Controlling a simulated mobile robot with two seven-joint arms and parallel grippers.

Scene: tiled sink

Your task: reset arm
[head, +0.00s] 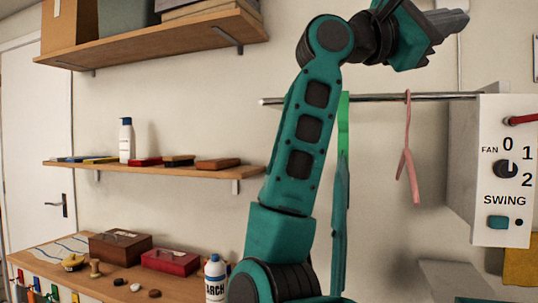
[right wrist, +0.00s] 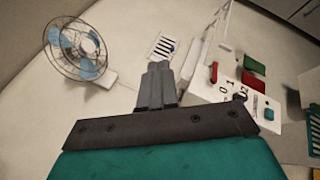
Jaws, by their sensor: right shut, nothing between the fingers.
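My right arm rises through the middle of the head view, teal with black joints, and bends right at the top. Its gripper (head: 450,20) is at the top edge, high above the metal rail and the fan control panel, with grey fingers pointing right. In the right wrist view the gripper (right wrist: 157,72) has its two grey fingers together, with nothing between them. My left gripper is not in the head view.
A metal rail (head: 380,98) with a pink hanger (head: 407,165) runs behind my arm to the white fan control panel (head: 505,170). Wooden shelves (head: 150,169) hang at left above a counter with boxes (head: 120,246). A wall fan (right wrist: 78,48) shows in the wrist view.

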